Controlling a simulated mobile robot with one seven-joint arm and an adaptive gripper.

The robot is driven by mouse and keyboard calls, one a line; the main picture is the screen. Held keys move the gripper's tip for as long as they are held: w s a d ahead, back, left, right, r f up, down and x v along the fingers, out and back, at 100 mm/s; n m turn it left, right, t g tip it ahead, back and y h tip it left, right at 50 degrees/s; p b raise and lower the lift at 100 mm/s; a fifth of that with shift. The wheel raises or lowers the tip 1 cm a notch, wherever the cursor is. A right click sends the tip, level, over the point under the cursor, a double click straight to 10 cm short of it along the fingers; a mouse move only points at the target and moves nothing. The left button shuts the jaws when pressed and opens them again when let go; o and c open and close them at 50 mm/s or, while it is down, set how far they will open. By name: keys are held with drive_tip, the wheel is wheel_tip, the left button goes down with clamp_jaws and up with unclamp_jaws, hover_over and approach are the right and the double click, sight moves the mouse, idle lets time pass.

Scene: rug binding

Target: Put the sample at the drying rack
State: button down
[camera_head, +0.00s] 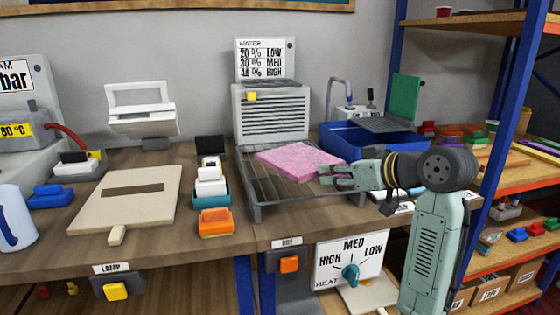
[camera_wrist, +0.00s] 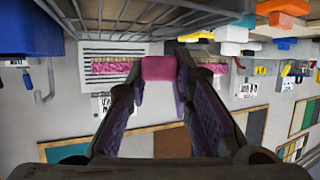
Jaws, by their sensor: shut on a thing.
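The sample is a flat pink fuzzy slab (camera_head: 298,160) in the head view. It lies over the wire drying rack (camera_head: 290,195), roughly level; whether it rests on the wires or is just above them I cannot tell. My gripper (camera_head: 338,177) is shut on the slab's right front edge. In the wrist view the pink sample (camera_wrist: 158,68) shows between my fingertips, with more pink strips on both sides. The rack's wires (camera_wrist: 125,14) cross the top of the wrist view. The rack stands in front of a grey louvred heater box (camera_head: 270,113).
A blue tub (camera_head: 345,143) with a tap stands close behind my gripper. A beige board (camera_head: 128,200) and several coloured blocks, including an orange one (camera_head: 215,222), lie left of the rack. A blue shelf post (camera_head: 505,130) stands to the right. A heat dial (camera_head: 350,273) is below the bench edge.

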sight(341, 160)
drive_tip(key=w+a+p, duration=0.1)
drive_tip(key=w, duration=0.4)
drive_tip(key=w+a+f+p, duration=0.1)
drive_tip(key=w+a, duration=0.1)
drive_tip(key=w, duration=0.3)
drive_tip(key=w+a+p, duration=0.1)
drive_tip(key=w+p, duration=0.1)
drive_tip(key=w, duration=0.3)
drive_tip(key=shift+w+a+f, duration=0.15)
drive_tip(key=shift+w+a, duration=0.05)
drive_tip(key=shift+w, duration=0.05)
wheel_tip(341, 160, down, 3)
drive_tip(key=shift+f+p, duration=0.15)
drive_tip(key=shift+p, duration=0.55)
drive_tip(key=shift+f+b, duration=0.3)
drive_tip(key=shift+f, duration=0.5)
drive_tip(key=c, duration=1.4)
unclamp_jaws()
drive_tip(key=shift+f, duration=0.3)
drive_tip(key=shift+r, duration=0.5)
drive_tip(key=b+v, duration=0.1)
drive_tip(key=v, duration=0.7)
drive_tip(key=b+v, duration=0.1)
drive_tip(key=v, duration=0.3)
drive_tip(key=shift+r+b, duration=0.35)
drive_tip(key=shift+r, duration=0.1)
drive_tip(key=shift+w+a, duration=0.1)
